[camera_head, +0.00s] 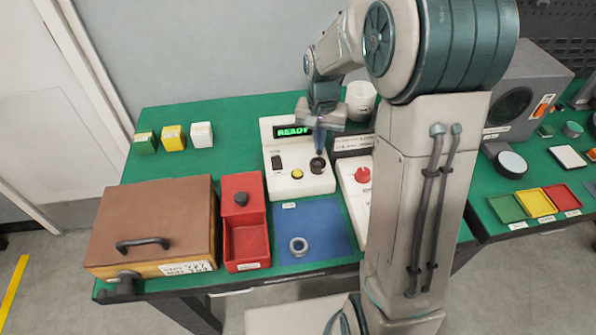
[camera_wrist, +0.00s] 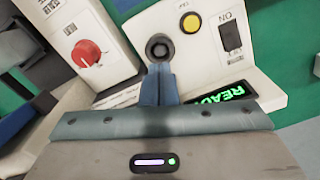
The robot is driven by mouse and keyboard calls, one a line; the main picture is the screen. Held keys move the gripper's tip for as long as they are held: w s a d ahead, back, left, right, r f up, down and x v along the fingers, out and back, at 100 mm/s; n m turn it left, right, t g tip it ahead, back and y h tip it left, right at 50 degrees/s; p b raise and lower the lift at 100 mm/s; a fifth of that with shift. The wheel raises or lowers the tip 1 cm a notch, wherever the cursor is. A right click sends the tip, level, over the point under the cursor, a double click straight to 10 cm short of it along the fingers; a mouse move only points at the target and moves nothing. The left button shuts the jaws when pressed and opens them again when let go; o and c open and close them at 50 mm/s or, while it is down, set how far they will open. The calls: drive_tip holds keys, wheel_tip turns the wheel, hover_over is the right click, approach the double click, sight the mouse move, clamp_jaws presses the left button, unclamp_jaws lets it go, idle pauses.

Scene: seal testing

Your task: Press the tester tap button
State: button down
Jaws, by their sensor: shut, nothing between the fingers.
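The tester (camera_head: 290,184) is a white unit on the green bench with a lit green READY display (camera_head: 293,131). Its sloped front has a black switch (camera_head: 277,163), a yellow button (camera_head: 297,174) and a round black part (camera_head: 318,165). In the wrist view the yellow button (camera_wrist: 190,23) is right of the round black part (camera_wrist: 160,46), and the switch (camera_wrist: 231,36) is marked ON. My gripper (camera_head: 319,148) is shut and empty, its blue fingers pointing down. In the wrist view the fingertips (camera_wrist: 158,69) are right by the round black part; I cannot tell whether they touch.
A white unit with a red knob (camera_head: 362,174) stands right of the tester. A red box (camera_head: 246,242) and brown case (camera_head: 150,215) are at left. Small coloured boxes (camera_head: 173,137) stand behind.

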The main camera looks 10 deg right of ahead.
idle(0.4)
drive_tip(key=s+r+n+t, duration=0.1)
drive_tip(key=s+r, duration=0.3)
drive_tip(key=s, duration=0.6)
drive_tip(key=s+r+n+t, duration=0.2)
drive_tip(key=s+r+n, duration=0.1)
drive_tip(key=s, duration=0.7)
drive_tip(key=shift+s+r+n, duration=0.3)
drive_tip(key=shift+s+r, duration=0.05)
drive_tip(key=shift+r, duration=0.35)
drive_tip(key=shift+d, duration=0.15)
